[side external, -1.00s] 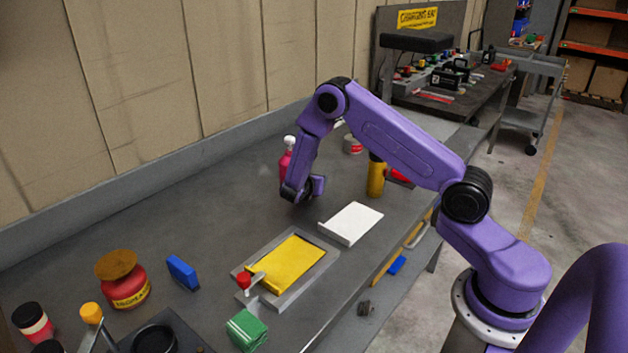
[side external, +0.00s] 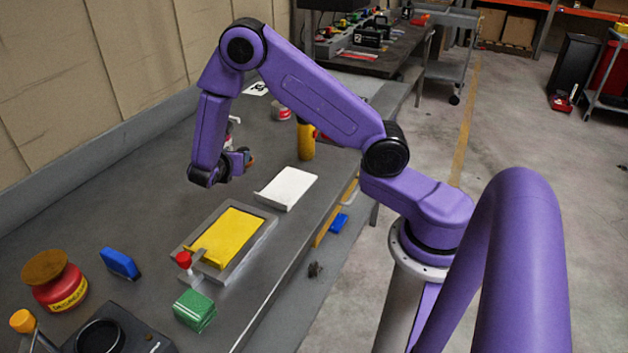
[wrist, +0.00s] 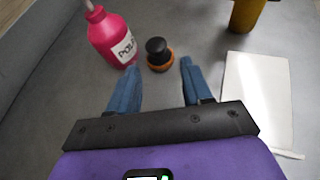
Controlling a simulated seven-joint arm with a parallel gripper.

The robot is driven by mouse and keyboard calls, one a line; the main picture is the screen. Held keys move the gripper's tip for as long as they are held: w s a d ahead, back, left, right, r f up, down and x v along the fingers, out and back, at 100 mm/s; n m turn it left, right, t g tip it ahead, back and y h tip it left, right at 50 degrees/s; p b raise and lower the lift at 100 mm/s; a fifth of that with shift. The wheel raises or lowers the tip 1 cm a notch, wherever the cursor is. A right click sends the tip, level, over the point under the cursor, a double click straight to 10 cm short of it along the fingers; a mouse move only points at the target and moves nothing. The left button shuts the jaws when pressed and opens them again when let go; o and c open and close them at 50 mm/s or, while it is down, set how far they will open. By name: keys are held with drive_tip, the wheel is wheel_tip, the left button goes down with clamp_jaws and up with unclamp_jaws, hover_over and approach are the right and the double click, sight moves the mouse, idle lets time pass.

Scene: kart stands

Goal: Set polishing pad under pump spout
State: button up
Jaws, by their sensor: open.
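A pink bottle labelled as polish (wrist: 110,40) stands at the top left of the wrist view. Its pump spout is cut off at the top edge there. In the side view the bottle (side external: 234,128) is mostly hidden behind my arm. A round pad with a black knob and orange rim (wrist: 158,56), apparently the polishing pad, sits on the bench to the right of the bottle, apart from it. Its orange edge shows beside my gripper in the side view (side external: 251,161). My gripper (wrist: 158,72) is open and empty, its blue fingers pointing toward the pad.
A white board (wrist: 257,100) lies right of my gripper, with a yellow container (wrist: 245,14) beyond it. Bare bench surrounds the pad.

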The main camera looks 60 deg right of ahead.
drive_tip(key=s+a+r+m+g+y, duration=0.1)
drive_tip(key=s+a+r+m+y, duration=0.2)
drive_tip(key=s, duration=0.8)
drive_tip(key=s+a+r+m+g+y, duration=0.2)
drive_tip(key=s+a+y, duration=0.3)
drive_tip(key=s, duration=0.6)
drive_tip(key=s+a+r+m+g+y, duration=0.1)
drive_tip(key=s+a+r+m+y, duration=0.3)
drive_tip(key=s, duration=0.8)
drive_tip(key=shift+a+r+g+y, duration=0.2)
drive_tip(key=shift+r+g+y, duration=0.1)
drive_tip(key=shift+r+g, duration=0.1)
